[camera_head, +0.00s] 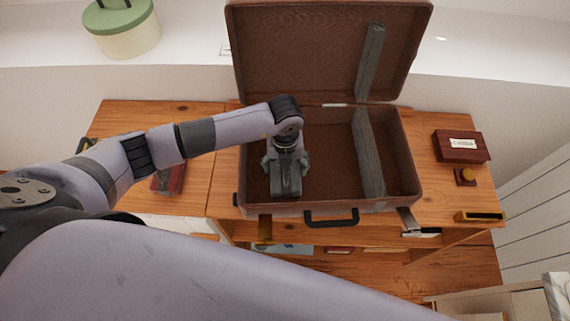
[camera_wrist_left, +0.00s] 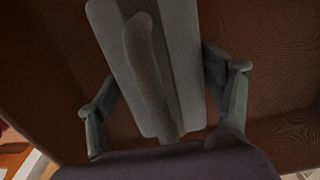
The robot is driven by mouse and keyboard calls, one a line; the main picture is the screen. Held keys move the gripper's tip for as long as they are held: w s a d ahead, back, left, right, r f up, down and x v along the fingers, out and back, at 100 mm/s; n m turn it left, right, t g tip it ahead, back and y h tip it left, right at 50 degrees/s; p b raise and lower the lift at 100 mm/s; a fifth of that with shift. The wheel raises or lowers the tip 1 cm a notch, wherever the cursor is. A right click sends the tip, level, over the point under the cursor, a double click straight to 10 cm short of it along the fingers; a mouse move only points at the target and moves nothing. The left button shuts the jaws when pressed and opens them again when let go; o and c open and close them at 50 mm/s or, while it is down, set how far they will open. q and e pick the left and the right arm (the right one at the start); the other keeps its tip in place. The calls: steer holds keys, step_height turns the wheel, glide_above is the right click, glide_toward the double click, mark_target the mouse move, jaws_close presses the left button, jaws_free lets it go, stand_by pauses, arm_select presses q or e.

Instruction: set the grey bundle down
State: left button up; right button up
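The grey bundle (camera_head: 286,183) is inside the open brown suitcase (camera_head: 334,196), in its left half near the front wall. In the left wrist view the bundle (camera_wrist_left: 188,70) is a flat grey block with a rounded strip along its middle. My left gripper (camera_head: 285,161) reaches down into the case. Its fingers (camera_wrist_left: 160,80) stand on both sides of the bundle, close against its edges, and appear shut on it. I cannot tell whether the bundle touches the case floor. My right gripper is not in view.
A grey strap (camera_head: 368,150) runs down the case's right half. The raised lid (camera_head: 300,50) stands behind. On the wooden desk are a dark red box (camera_head: 461,146) at right and a dark red book (camera_head: 169,178) at left. A green-lidded tub (camera_head: 122,28) stands on the back ledge.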

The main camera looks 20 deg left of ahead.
arm_select(q)
steer(key=o, duration=0.3)
steer(key=shift+r, duration=0.1)
steer(key=shift+r, duration=0.2)
steer(key=shift+w+r, duration=0.1)
steer(key=shift+r, duration=0.2)
step_height(320, 180, up, 11)
steer(key=shift+r+b, duration=0.1)
steer(key=shift+b, duration=1)
